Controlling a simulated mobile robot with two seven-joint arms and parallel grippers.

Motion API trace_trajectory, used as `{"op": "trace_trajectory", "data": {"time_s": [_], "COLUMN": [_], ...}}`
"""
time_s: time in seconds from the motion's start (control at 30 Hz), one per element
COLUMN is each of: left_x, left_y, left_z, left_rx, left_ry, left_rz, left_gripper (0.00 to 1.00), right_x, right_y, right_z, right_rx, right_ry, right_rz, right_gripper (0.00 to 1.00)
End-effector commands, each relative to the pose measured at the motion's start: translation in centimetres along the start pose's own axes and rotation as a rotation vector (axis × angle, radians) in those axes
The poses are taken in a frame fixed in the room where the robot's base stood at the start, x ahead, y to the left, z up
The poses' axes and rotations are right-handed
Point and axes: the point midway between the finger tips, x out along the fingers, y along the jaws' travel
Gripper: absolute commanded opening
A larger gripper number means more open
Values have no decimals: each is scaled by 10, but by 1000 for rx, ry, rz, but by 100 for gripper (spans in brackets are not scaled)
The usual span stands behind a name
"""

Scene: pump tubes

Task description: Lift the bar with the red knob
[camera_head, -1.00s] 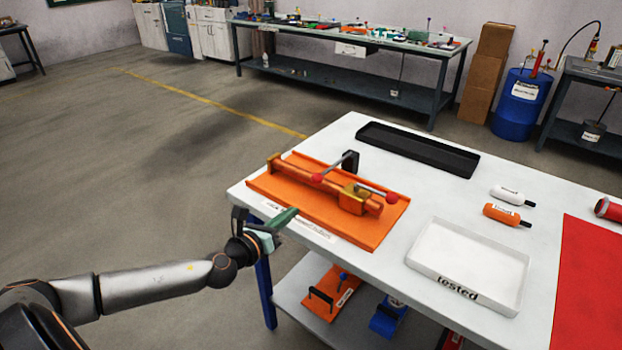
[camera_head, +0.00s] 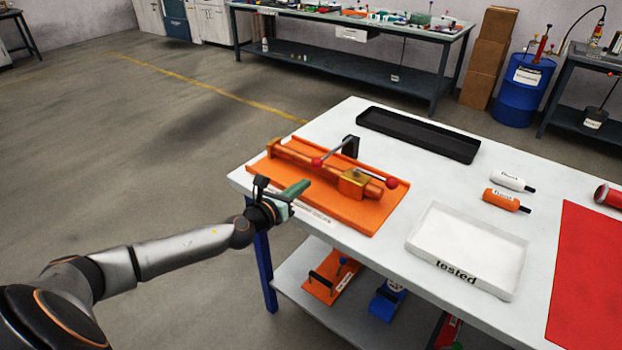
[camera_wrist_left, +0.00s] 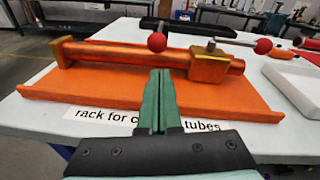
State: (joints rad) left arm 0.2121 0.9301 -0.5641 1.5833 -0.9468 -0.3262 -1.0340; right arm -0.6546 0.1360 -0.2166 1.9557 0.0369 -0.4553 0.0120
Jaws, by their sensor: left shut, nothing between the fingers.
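An orange rack (camera_head: 345,213) holds a copper tube (camera_head: 299,158) with a brass block (camera_head: 353,183) near its right end. Two thin grey bars with red knobs show: one (camera_head: 335,153) slopes from a black upright to a knob (camera_head: 317,162) over the tube, and one (camera_head: 375,177) runs over the brass block to a knob (camera_head: 391,183). In the left wrist view the first knob (camera_wrist_left: 157,42) appears just beyond my green fingertips, and the second knob (camera_wrist_left: 263,45) is to the right. My left gripper (camera_head: 305,185) is shut and empty, at the rack's front edge, apart from both bars.
The white table also bears a black tray (camera_head: 465,152) behind the rack, a white "tested" tray (camera_head: 416,246), a white and an orange bottle (camera_head: 500,199), and a red mat (camera_head: 590,280). A lower shelf (camera_head: 320,314) holds more parts. White tabletop is free between rack and trays.

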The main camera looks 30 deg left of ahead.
Motion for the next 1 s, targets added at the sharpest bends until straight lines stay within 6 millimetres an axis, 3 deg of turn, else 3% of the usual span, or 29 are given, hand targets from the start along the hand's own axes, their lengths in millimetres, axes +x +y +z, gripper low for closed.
{"op": "trace_trajectory", "data": {"time_s": [0.1, 0.33, 1.0], "left_x": [18, 40, 42], "left_y": [0, 0, -1], "left_z": [0, 0, 8], "left_rx": [-1, -1, 0], "left_ry": [-2, -1, 0], "left_rz": [1, 1, 0], "left_gripper": [0, 0, 0], "right_x": [1, 2, -4], "right_y": [0, 0, -2], "right_z": [1, 3, -8], "right_rx": [0, 0, -1], "right_ry": [0, -4, 7], "right_rz": [0, -1, -3], "right_gripper": [50, 50, 50]}}
